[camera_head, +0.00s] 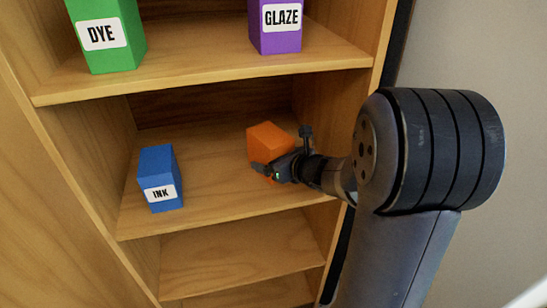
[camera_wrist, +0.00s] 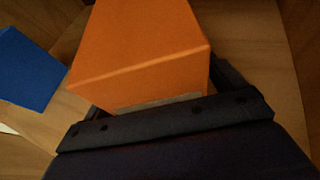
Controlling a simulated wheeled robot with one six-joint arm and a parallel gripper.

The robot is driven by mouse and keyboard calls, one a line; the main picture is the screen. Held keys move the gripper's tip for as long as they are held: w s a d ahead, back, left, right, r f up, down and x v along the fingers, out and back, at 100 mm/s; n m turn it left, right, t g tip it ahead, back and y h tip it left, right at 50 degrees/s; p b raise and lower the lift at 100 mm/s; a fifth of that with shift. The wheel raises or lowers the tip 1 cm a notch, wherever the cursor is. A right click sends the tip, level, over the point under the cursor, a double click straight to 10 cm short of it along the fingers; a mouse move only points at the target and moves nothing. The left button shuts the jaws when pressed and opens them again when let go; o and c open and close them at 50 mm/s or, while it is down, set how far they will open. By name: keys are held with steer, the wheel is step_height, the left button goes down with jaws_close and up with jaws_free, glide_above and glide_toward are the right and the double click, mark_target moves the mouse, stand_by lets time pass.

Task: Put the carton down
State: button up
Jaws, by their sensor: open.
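An orange carton (camera_head: 268,138) stands on the middle shelf (camera_head: 205,195) of a wooden cabinet, towards its right side. My gripper (camera_head: 282,152) is at the carton, reaching in from the right, with its jaws open around the carton's lower part. In the wrist view the orange carton (camera_wrist: 145,45) fills the space between the open fingers (camera_wrist: 160,95). A pale label strip shows at its lower edge, mostly hidden by my gripper. I cannot tell whether a finger touches the carton.
A blue INK carton (camera_head: 160,178) stands left on the same shelf, with bare wood between. The shelf above holds a green DYE carton (camera_head: 105,35) and a purple GLAZE carton (camera_head: 275,25). A lower shelf (camera_head: 240,250) looks empty. The cabinet's right side wall (camera_head: 355,120) is close to my arm.

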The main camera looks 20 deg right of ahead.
steer(key=p+v, duration=0.2)
steer(key=v, duration=0.8)
steer(key=shift+d+r, duration=0.1)
steer(key=shift+s+d+r, duration=0.15)
steer(key=shift+s, duration=0.45)
